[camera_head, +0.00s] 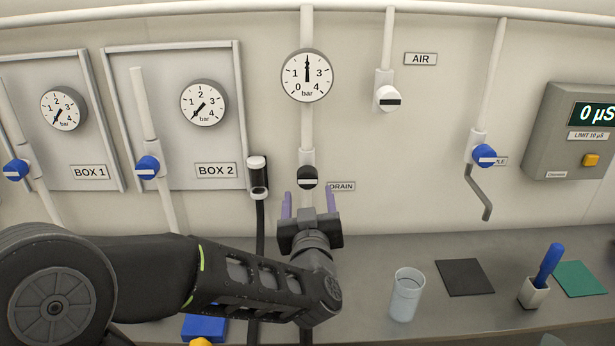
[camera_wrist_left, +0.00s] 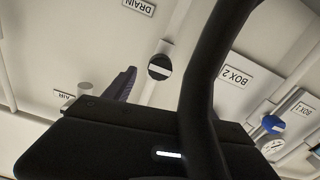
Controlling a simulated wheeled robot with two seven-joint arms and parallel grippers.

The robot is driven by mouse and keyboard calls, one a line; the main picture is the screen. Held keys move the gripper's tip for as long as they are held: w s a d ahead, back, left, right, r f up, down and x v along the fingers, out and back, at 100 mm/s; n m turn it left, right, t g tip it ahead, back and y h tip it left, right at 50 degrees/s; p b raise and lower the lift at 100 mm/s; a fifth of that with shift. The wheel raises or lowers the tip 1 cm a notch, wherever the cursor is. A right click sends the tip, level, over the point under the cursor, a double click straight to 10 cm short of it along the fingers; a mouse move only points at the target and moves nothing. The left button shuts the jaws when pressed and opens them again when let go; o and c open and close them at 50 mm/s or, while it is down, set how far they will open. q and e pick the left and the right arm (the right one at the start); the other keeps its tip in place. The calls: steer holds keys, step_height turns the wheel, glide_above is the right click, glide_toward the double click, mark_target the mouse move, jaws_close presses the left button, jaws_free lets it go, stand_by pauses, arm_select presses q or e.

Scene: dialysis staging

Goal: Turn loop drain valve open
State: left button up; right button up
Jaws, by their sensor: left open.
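The drain valve has a round black knob (camera_head: 308,178) with a white bar lying nearly level across it. It sits on the white pipe below the middle gauge, beside the DRAIN label (camera_head: 342,186), which is partly covered. The knob also shows in the left wrist view (camera_wrist_left: 160,67). My left gripper (camera_head: 309,196) is open and empty, its two purple fingers upright. In the head view its fingertips are just below the knob, one to each side; I cannot tell how far in front of the wall they are. My right gripper is not in view.
A black hose (camera_head: 260,228) hangs left of the drain from a black-and-white fitting (camera_head: 258,178). Blue valves (camera_head: 148,168) are on BOX 1 and BOX 2. A clear cup (camera_head: 405,294), dark mat (camera_head: 464,277) and holder with a blue item (camera_head: 548,265) stand on the bench right of my arm.

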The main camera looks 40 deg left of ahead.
mark_target(308, 182)
arm_select(q)
steer(key=shift+w+a+r+p, duration=0.1)
steer(key=shift+w+a+p, duration=0.3)
steer(key=shift+w+p, duration=0.15)
steer(key=p+x, duration=0.2)
steer(key=x, duration=0.4)
steer(key=shift+w+a, duration=0.2)
steer(key=shift+w, duration=0.05)
steer(key=shift+c, duration=0.2)
steer(key=shift+f, duration=0.2)
steer(key=c, duration=1.3)
